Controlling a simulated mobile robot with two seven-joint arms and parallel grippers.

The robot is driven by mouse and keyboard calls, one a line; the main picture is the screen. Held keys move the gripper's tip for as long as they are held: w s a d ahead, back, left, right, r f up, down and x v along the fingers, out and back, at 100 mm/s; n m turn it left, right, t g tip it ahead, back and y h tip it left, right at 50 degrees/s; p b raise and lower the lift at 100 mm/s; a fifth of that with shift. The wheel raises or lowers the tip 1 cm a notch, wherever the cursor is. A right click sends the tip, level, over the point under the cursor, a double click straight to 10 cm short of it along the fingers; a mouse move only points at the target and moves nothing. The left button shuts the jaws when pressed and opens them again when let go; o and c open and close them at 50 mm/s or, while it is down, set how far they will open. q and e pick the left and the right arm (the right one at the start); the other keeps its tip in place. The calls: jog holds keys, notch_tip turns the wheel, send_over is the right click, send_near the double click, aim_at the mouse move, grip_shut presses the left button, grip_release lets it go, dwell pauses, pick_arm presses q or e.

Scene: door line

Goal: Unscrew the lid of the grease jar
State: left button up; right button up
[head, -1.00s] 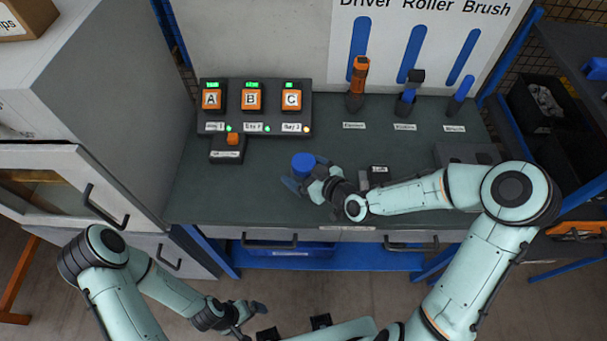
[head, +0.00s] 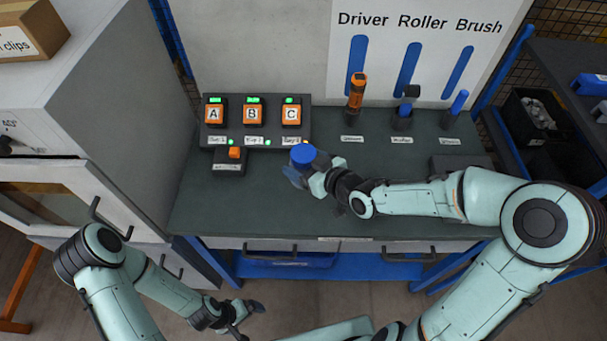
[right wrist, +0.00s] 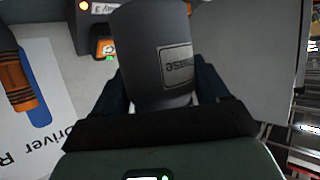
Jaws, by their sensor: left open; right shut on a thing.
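The grease jar has a blue lid (head: 303,155) on top, seen from above in the head view. Its grey body (right wrist: 140,60) with a pale label fills the middle of the right wrist view, where the lid does not show. My right gripper (head: 300,175) is shut on the jar, with a finger on each side of the body. The jar appears upright and held above the bench. My left gripper (head: 247,308) is open and empty, low in front of the bench, well away from the jar.
An orange-handled driver (head: 356,92), a roller (head: 405,105) and a brush (head: 457,103) stand at the back right.

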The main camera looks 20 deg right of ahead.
aim_at(302, 147)
jog(key=r, duration=0.2)
jog(key=w+r, duration=0.1)
jog(key=r, duration=0.3)
jog(key=shift+w+r, duration=0.1)
jog(key=shift+w, duration=0.2)
jog(key=r, duration=0.1)
jog(key=s+r, duration=0.1)
jog(key=shift+s+r, duration=0.3)
jog(key=shift+r, duration=0.3)
jog(key=shift+w+r, duration=0.2)
jog(key=shift+w, duration=0.2)
jog(key=shift+s, duration=0.15)
jog(key=o, duration=0.5)
jog(key=c, duration=0.7)
jog(key=shift+c, duration=0.2)
